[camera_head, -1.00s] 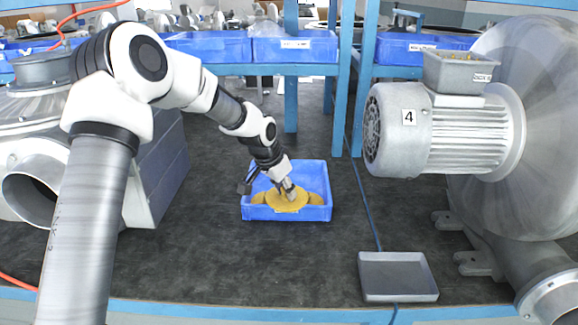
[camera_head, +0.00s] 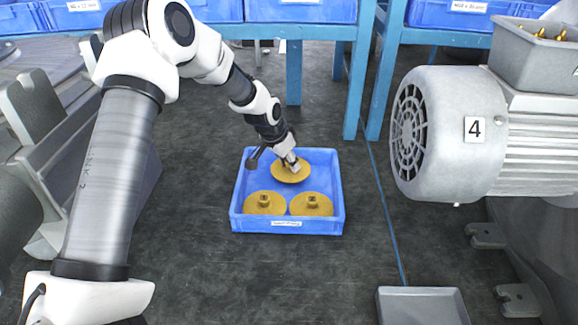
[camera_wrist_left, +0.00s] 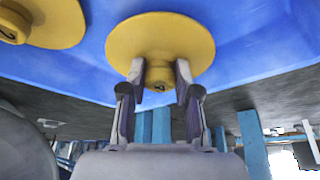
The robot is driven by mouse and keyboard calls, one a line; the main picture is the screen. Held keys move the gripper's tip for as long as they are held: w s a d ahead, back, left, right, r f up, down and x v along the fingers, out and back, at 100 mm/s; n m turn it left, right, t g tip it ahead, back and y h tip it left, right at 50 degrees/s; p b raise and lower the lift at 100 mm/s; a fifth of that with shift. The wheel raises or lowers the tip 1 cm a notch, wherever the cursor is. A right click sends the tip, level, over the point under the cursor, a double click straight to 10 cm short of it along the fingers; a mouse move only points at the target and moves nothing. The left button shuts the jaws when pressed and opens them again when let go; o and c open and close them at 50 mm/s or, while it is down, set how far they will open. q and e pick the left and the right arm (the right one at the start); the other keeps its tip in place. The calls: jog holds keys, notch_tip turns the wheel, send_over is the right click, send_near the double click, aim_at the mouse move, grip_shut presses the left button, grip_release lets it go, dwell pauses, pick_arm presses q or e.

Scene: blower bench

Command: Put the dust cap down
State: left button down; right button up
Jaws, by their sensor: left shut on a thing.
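My left gripper (camera_head: 292,163) is shut on the knob of a yellow round dust cap (camera_head: 289,174), in the rear part of a blue bin (camera_head: 338,190). I cannot tell whether this cap touches the bin floor. Two like caps lie in the front of the bin, one at front left (camera_head: 264,206) and one at front right (camera_head: 311,206). In the left wrist view both fingers (camera_wrist_left: 160,82) grip the knob of the held cap (camera_wrist_left: 155,36), and part of another cap (camera_wrist_left: 55,22) shows at upper left. My right gripper is not in view.
The bin stands on dark floor (camera_head: 300,275). A grey motor marked 4 (camera_head: 440,130) is at the right, with a grey tray (camera_head: 422,305) below it. A blue rack (camera_head: 353,80) with blue bins stands behind. Grey machinery is at the left.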

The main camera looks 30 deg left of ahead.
pick_arm(q)
jog(key=shift+f, duration=0.8)
jog(key=shift+f, duration=0.25)
jog(key=c, duration=0.8)
grip_release()
jog(key=shift+c, duration=0.2)
jog(key=shift+r, duration=0.1)
jog(key=p+v, duration=0.1)
jog(key=v, duration=1.1)
jog(key=shift+r, duration=0.2)
jog(key=shift+s, duration=0.1)
